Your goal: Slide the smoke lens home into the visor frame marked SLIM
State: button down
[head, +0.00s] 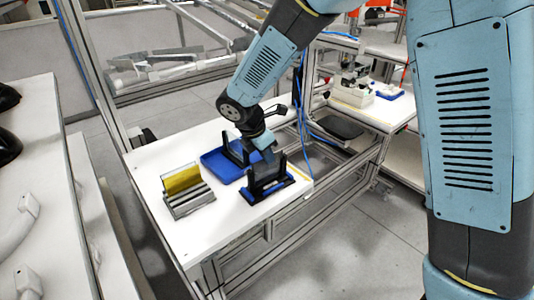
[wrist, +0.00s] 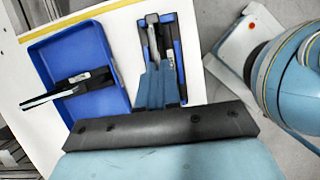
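My gripper (head: 264,148) points down over a black visor frame (head: 266,189) with blue edging at the table's front right. A dark panel, apparently the smoke lens (head: 268,166), stands upright between the frame's posts, directly under my fingers. In the wrist view my fingers (wrist: 158,85) reach to this frame (wrist: 178,50) and look closed on the lens's thin edge. How deep the lens sits is hidden. A second black visor frame (head: 236,152) stands in the blue tray; it also shows in the wrist view (wrist: 75,84). Both frames carry small labels that I cannot read.
The blue tray (head: 214,172) lies behind and left of the frame under my gripper. A grey rack (head: 190,204) holds an upright yellow lens (head: 182,180) at the left. The white table (head: 225,230) is clear in front. Its right edge is close to the frame.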

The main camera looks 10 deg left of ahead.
jog(key=shift+f, duration=0.35)
jog(key=c, duration=1.3)
grip_release()
jog(key=shift+o, duration=0.2)
jog(key=v, duration=1.3)
jog(key=shift+r, duration=0.3)
jog(key=shift+s+a, duration=0.1)
jog(key=shift+s, duration=0.05)
jog(key=s+d+r+m+y, duration=0.1)
jog(key=d+r+m, duration=0.25)
jog(key=d, duration=0.45)
jog(key=d+r+m, duration=0.3)
jog(key=d+m, duration=0.2)
jog(key=d, duration=0.3)
jog(key=s+d+r+m+y, duration=0.1)
jog(key=d+r+m, duration=0.2)
jog(key=d+m, duration=0.35)
jog(key=s+d+m+t, duration=0.1)
jog(key=s+d+m, duration=0.5)
jog(key=d, duration=0.2)
jog(key=s+d+m+t+y, duration=0.1)
jog(key=s+d+m, duration=0.4)
jog(key=d, duration=0.3)
jog(key=shift+s+d+m, duration=0.2)
jog(key=shift+s+m, duration=0.2)
jog(key=shift+m, duration=0.3)
